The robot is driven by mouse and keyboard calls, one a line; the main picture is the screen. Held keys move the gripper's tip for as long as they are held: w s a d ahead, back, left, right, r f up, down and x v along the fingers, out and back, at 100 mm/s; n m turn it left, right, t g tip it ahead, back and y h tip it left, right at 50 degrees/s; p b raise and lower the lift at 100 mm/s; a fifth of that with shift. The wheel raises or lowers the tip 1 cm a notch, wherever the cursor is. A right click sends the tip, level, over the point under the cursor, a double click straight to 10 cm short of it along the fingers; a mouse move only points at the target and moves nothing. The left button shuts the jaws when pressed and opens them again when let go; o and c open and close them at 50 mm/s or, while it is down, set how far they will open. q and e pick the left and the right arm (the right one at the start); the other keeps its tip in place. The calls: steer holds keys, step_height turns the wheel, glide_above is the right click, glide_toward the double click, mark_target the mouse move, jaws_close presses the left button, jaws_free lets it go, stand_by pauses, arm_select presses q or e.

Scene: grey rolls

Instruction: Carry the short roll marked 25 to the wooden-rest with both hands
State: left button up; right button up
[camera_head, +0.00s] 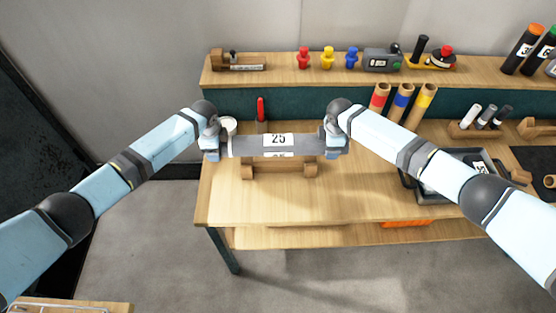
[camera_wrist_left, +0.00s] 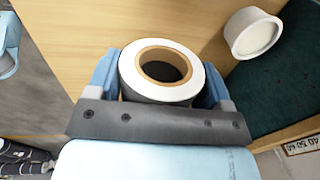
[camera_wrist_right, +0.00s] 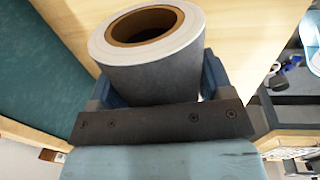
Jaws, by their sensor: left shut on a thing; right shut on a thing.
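The short grey roll marked 25 (camera_head: 275,145) lies level, held at its two ends. My left gripper (camera_head: 222,146) is shut on its left end, and my right gripper (camera_head: 335,143) is shut on its right end. The left wrist view shows the roll's white end and brown core (camera_wrist_left: 163,70) between the fingers. The right wrist view shows the other end of the roll (camera_wrist_right: 150,50) likewise gripped. The wooden rest (camera_head: 279,169) is directly below and partly hidden by the roll. I cannot tell whether the roll touches it.
A white cup (camera_wrist_left: 252,33) stands close by my left gripper. A red upright tool (camera_head: 261,110) stands behind the roll. A dark tray (camera_head: 408,178) is near my right arm. Cardboard tubes (camera_head: 402,97) stand behind it. The table front (camera_head: 300,205) is clear.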

arm_select(q)
steer(key=shift+f, duration=0.2)
arm_select(e)
steer(key=shift+f, duration=0.2)
